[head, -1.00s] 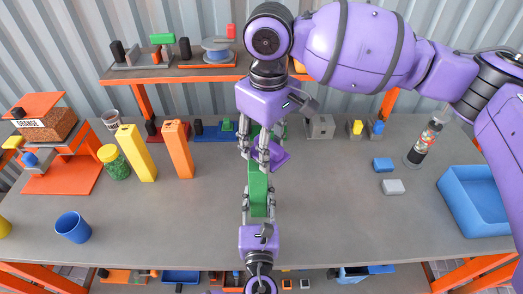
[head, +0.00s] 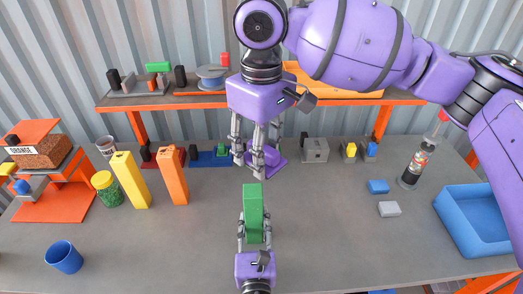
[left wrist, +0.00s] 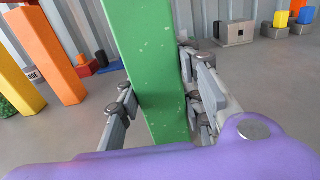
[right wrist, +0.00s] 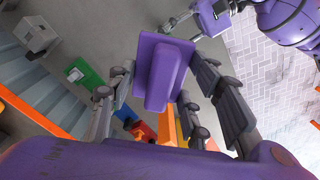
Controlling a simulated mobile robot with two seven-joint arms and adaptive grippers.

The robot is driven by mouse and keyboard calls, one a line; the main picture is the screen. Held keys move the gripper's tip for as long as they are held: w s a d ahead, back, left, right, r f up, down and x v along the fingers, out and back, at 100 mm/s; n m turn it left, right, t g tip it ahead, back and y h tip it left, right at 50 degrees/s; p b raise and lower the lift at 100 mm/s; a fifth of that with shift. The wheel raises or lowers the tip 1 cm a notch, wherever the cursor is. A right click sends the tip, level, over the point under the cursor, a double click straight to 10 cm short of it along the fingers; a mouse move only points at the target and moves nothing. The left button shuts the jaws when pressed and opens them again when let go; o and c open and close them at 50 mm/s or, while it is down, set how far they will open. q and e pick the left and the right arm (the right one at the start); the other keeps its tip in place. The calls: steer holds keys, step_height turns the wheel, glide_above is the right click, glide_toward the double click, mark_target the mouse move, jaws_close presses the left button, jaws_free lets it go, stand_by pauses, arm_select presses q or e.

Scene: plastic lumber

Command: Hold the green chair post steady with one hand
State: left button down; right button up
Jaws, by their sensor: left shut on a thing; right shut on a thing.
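The green chair post (head: 253,213) stands upright, low in the middle of the head view. My left gripper (head: 254,238) is shut on it from the near side; the left wrist view shows the post (left wrist: 153,75) between the fingers. My right gripper (head: 248,165) is beyond the post and higher in the picture, apart from it. It is shut on a purple piece (head: 263,160), a flat plate with a raised bar. The right wrist view shows this piece (right wrist: 162,65) between the fingers, partly covering what lies behind it.
Yellow (head: 130,180) and orange (head: 173,175) posts stand left of the green one, with a green jar (head: 106,190) beside them. A blue cup (head: 64,258) stands front left. A blue bin (head: 470,245) is at right. The grey bench between is mostly clear.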

arm_select(q)
steer(key=c, duration=1.1)
jaws_free()
steer(key=s, duration=0.7)
steer(key=shift+s+r, duration=0.1)
steer(key=shift+s, duration=0.1)
steer(key=shift+r, duration=3.15)
steer(key=shift+s, duration=0.1)
